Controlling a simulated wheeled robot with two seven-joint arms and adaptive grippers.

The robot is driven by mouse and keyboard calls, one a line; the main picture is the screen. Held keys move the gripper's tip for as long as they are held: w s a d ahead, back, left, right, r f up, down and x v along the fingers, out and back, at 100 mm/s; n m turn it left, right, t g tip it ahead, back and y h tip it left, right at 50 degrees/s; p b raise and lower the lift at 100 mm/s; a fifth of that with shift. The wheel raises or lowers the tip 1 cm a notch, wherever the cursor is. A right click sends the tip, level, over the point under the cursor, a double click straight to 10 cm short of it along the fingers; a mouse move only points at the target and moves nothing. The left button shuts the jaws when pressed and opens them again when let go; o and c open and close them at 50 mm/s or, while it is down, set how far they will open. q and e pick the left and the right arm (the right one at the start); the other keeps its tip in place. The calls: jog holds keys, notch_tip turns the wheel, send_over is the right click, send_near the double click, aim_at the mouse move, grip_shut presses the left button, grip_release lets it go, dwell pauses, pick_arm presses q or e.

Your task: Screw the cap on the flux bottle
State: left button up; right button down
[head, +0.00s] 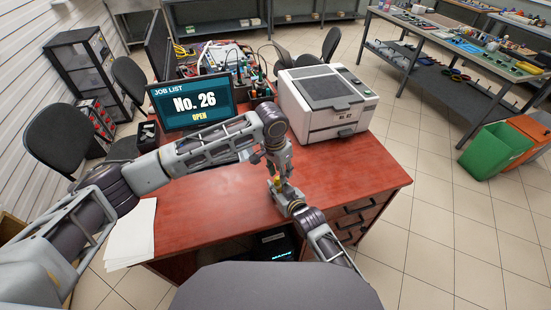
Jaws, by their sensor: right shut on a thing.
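A small yellowish thing, which looks like the flux bottle (283,183), is over the desk near its front edge. My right gripper (277,189) reaches in from the lower right and is shut on it, low down. My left gripper (280,172) points down from above, with its fingertips right over or around the top of the bottle. I cannot tell whether its fingers are open or shut. The cap cannot be made out; the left gripper hides the bottle's top.
The red desk (225,205) is clear around the grippers. A monitor (193,103) reading "No. 26 OPEN" and a printer (325,100) stand at the back. White paper sheets (131,235) lie at the left edge. A tool holder (259,90) stands behind.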

aim_at(277, 178)
pick_arm(q)
notch_tip(277, 178, up, 8)
jog(key=a+n, duration=0.1)
jog(key=n, duration=0.3)
jog(key=shift+s+a+f+t+y, duration=0.2)
jog(key=shift+s+a+t+y, duration=0.15)
jog(key=shift+s+t+y, duration=0.05)
jog(key=shift+f, duration=0.1)
jog(key=shift+w+d+f, duration=0.1)
jog(key=shift+w+f, duration=0.2)
jog(key=shift+f, duration=1.65)
jog(key=shift+w+d+f, duration=0.15)
jog(key=shift+w+f, duration=0.1)
jog(key=shift+f, duration=1.7)
jog(key=shift+w+d+f, duration=0.1)
jog(key=shift+w+f, duration=0.2)
jog(key=shift+f, duration=1.65)
grip_shut()
